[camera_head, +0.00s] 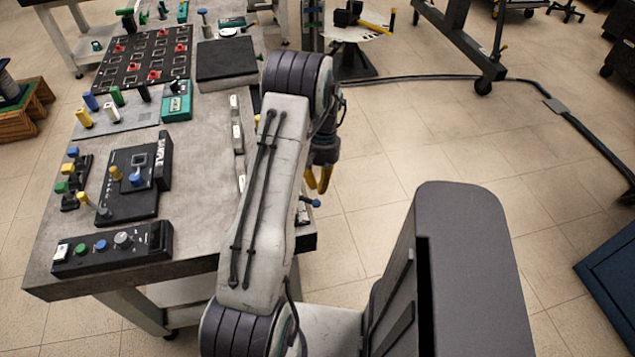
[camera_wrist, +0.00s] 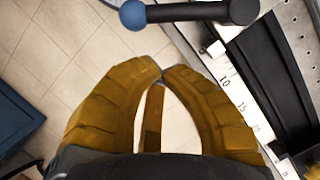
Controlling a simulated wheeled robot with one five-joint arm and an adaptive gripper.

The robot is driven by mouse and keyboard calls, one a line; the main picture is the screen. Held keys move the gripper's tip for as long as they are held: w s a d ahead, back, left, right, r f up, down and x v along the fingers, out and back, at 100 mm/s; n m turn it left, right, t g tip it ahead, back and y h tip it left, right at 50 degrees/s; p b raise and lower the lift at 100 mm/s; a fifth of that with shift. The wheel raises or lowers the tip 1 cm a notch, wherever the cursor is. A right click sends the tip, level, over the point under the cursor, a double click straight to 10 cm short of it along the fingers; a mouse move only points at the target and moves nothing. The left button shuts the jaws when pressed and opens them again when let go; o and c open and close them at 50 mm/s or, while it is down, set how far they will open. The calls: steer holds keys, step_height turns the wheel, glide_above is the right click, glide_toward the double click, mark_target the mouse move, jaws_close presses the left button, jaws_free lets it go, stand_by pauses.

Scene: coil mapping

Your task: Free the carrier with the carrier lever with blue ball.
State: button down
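The lever with the blue ball (camera_wrist: 132,14) crosses the top of the wrist view; its dark rod (camera_wrist: 190,13) runs right to a black round end (camera_wrist: 241,11). In the head view the blue ball (camera_head: 316,203) sticks out at the table's right edge, just below my gripper (camera_head: 319,187). My gripper's yellow fingers (camera_wrist: 161,73) have their tips together or nearly so, with nothing between them. They appear apart from the lever. A long black part (camera_wrist: 262,75) lies beside a number scale (camera_wrist: 233,92); I cannot tell whether it is the carrier.
The table (camera_head: 200,235) carries a black button box (camera_head: 115,250), a black panel with a blue and a yellow knob (camera_head: 130,205), and a dark block (camera_head: 227,62). My arm hides part of its right edge. Open tiled floor (camera_head: 400,150) lies right; a cable (camera_head: 430,77) crosses it.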

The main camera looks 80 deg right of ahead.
steer(key=shift+w+a+r, duration=0.1)
steer(key=shift+a+r, duration=0.1)
steer(key=shift+a, duration=0.9)
steer(key=a+b, duration=0.1)
steer(key=b, duration=0.3)
steer(key=shift+a, duration=0.25)
